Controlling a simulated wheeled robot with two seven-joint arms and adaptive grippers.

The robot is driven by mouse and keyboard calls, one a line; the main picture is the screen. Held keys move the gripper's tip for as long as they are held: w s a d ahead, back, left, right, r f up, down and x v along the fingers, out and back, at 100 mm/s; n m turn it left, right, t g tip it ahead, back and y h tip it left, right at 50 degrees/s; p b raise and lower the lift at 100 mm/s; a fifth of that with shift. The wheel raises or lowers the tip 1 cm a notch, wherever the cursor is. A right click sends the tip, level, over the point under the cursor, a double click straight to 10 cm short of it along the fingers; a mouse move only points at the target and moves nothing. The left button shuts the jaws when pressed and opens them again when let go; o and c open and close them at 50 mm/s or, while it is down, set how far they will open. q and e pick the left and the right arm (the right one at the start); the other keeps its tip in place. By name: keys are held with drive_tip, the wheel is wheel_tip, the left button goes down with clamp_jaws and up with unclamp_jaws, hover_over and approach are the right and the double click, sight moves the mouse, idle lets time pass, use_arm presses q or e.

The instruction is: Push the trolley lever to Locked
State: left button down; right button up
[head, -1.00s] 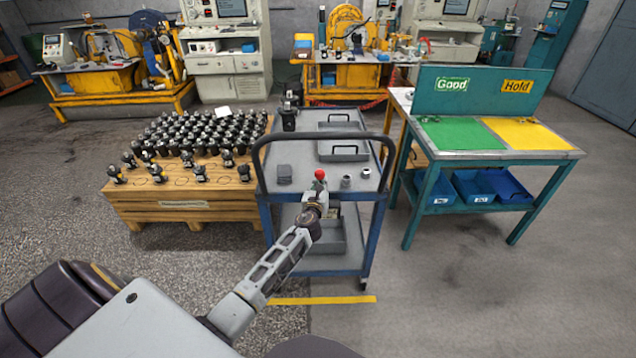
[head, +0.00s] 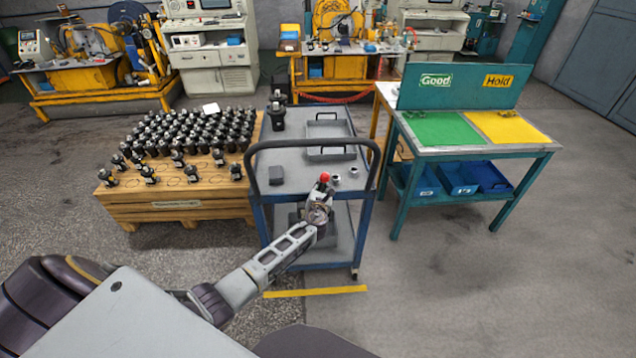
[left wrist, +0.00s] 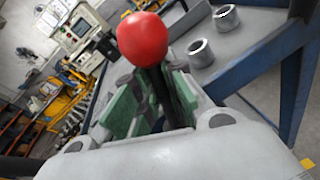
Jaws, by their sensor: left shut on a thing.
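The trolley (head: 283,160) is a blue-framed cart with grey shelves and a dark push handle. Its lever has a red ball knob (head: 324,177) and stands at the near edge of the top shelf. My left gripper (head: 321,194) is at the lever, just below the knob. In the left wrist view the red knob (left wrist: 143,38) rises above the dark lever shaft (left wrist: 162,92), which runs down between the green-padded fingers. The gripper is shut on the lever. The lever's base and any lock marking are hidden by the gripper. My right gripper is not in view.
On the trolley are a grey tray (head: 331,128), a dark block (head: 276,175), two metal rings (head: 353,171) and a black motor (head: 277,117). A wooden pallet (head: 180,204) with several motors stands left. A green-and-yellow-topped table (head: 470,154) stands right. Floor is free at right.

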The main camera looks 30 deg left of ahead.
use_arm(q)
drive_tip(key=shift+w+d+r+m+p, duration=0.3)
drive_tip(key=shift+w+d+m+p, duration=0.1)
drive_tip(key=shift+m+p, duration=0.15)
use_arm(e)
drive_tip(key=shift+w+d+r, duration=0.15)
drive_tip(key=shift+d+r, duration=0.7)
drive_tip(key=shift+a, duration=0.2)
use_arm(q)
drive_tip(key=c, duration=1.5)
unclamp_jaws()
drive_tip(key=shift+d, duration=0.15)
drive_tip(key=shift+o, duration=0.2)
drive_tip(key=shift+s+f, duration=0.1)
drive_tip(key=shift+f, duration=0.15)
drive_tip(key=shift+s+d, duration=0.15)
drive_tip(key=shift+s, duration=0.35)
drive_tip(key=v, duration=1.1)
drive_tip(key=shift+r, duration=0.25)
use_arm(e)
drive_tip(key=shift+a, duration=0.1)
use_arm(q)
drive_tip(key=shift+w+n, duration=0.1)
drive_tip(key=shift+n, duration=0.15)
